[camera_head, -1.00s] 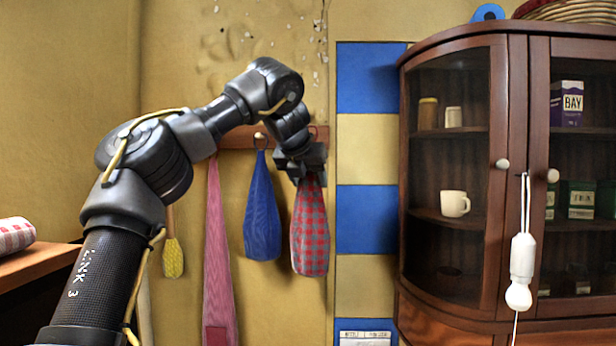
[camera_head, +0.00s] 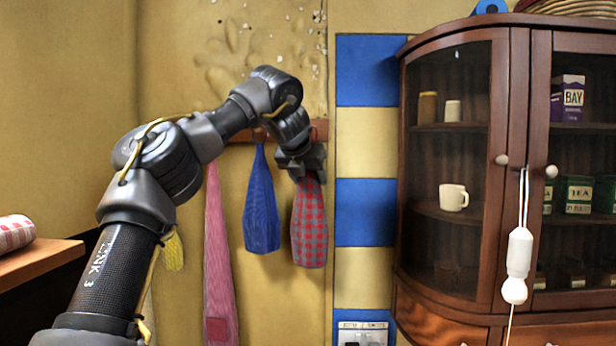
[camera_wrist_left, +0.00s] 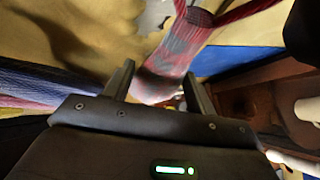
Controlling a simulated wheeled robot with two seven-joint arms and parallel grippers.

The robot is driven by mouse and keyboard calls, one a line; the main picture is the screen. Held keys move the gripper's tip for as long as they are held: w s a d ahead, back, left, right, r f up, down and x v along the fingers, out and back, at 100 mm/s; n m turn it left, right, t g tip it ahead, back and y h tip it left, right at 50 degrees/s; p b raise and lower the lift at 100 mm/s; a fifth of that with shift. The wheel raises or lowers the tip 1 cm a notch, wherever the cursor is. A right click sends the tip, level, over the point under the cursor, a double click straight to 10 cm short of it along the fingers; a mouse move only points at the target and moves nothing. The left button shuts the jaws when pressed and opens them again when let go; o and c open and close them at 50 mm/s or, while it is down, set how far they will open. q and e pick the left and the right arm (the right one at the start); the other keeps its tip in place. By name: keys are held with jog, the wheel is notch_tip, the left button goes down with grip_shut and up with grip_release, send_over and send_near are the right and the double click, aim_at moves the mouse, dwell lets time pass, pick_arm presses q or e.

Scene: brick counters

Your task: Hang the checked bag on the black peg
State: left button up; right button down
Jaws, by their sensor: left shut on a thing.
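The red-and-grey checked bag (camera_head: 309,230) hangs straight down below my left gripper (camera_head: 304,176), in front of the yellow wall. My left gripper is shut on the bag's upper part. In the left wrist view the bag (camera_wrist_left: 180,62) lies between the two fingers (camera_wrist_left: 158,88), with a dark red strap at its top. A brown wooden peg rail (camera_head: 320,129) runs behind my arm, which covers part of it. I cannot make out a black peg. Whether the strap is around any peg is hidden. My right gripper is not in view.
A blue bag (camera_head: 262,205) hangs close left of the checked bag, with a long pink striped cloth (camera_head: 218,260) further left. A glass-fronted cabinet (camera_head: 403,180) stands on the right, with a white pull cord (camera_head: 518,250) before it. A wooden counter (camera_head: 40,258) is at left.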

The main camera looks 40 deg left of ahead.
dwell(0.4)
pick_arm(q)
jog(key=o, duration=1.2)
jog(key=shift+c, duration=0.2)
jog(key=shift+s+d+r, duration=0.1)
jog(key=shift+s+r, duration=0.05)
jog(key=b+v, duration=0.2)
jog(key=v, duration=0.8)
jog(key=shift+s+d+r, duration=0.1)
